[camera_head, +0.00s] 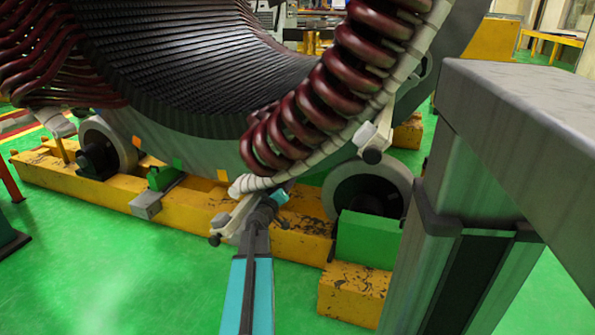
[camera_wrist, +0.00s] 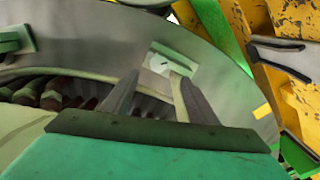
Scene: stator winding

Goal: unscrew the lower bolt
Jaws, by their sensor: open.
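The large stator (camera_head: 200,60) fills the upper part of the head view, with dark red coils (camera_head: 335,85) bound by a pale ring along its lower right edge. My gripper (camera_head: 268,205) is at the lower edge of the stator, beside a pale bracket (camera_head: 232,217) with dark round ends. In the wrist view my gripper (camera_wrist: 155,78) has its two grey fingers apart. I cannot clearly make out the lower bolt; no bolt shows held.
A worn yellow base (camera_head: 180,215) carries the stator on grey rollers (camera_head: 368,188), with a green block (camera_head: 365,238) beside the right one. Another pale clamp (camera_head: 372,143) sits higher right on the stator. Green floor (camera_head: 110,265) is open at the lower left.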

